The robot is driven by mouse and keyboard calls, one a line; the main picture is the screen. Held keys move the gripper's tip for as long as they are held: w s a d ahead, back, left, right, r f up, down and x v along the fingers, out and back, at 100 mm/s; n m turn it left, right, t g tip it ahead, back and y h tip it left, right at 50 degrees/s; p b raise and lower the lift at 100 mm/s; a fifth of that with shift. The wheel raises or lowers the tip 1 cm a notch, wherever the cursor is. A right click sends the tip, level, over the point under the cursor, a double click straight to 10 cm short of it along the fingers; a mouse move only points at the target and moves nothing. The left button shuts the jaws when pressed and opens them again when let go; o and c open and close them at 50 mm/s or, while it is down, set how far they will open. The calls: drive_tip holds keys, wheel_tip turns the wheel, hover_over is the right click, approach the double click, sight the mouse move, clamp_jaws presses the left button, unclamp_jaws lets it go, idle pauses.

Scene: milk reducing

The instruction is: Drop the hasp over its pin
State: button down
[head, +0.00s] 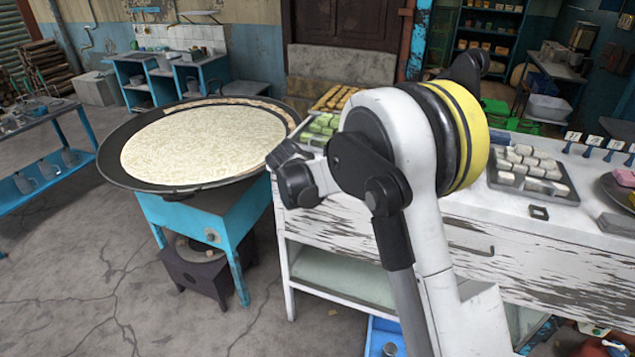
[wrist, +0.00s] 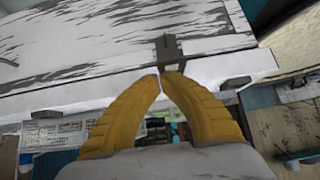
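In the wrist view, the hasp (wrist: 168,47) is a small dark grey metal piece on the edge of the worn white cabinet (wrist: 95,45). The two yellow fingers of my gripper (wrist: 163,74) bow inward, and their tips come together right at the hasp's lower end. Only a thin gap shows between the tips. I cannot tell whether the tips pinch part of the hasp or only touch or overlap it. The pin cannot be made out. In the head view, my own arm stands in front of the white cabinet (head: 350,237), and my gripper and the hasp are not visible.
A large round pan (head: 205,145) on a blue stand (head: 215,225) is left of the cabinet. A tray of pale blocks (head: 528,172) and a small dark square piece (head: 539,212) lie on the cabinet top. A blue crate (head: 385,338) is on the floor below.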

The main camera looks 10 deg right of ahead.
wheel_tip(320, 180, down, 7)
drive_tip(key=w+t+h+b, duration=0.1)
drive_tip(key=t+h+b, duration=0.3)
drive_tip(key=b, duration=1.1)
drive_tip(key=shift+d+t, duration=0.35)
drive_tip(key=shift+t, duration=0.75)
drive_tip(key=shift+w+f, duration=0.1)
drive_tip(key=shift+f, duration=0.1)
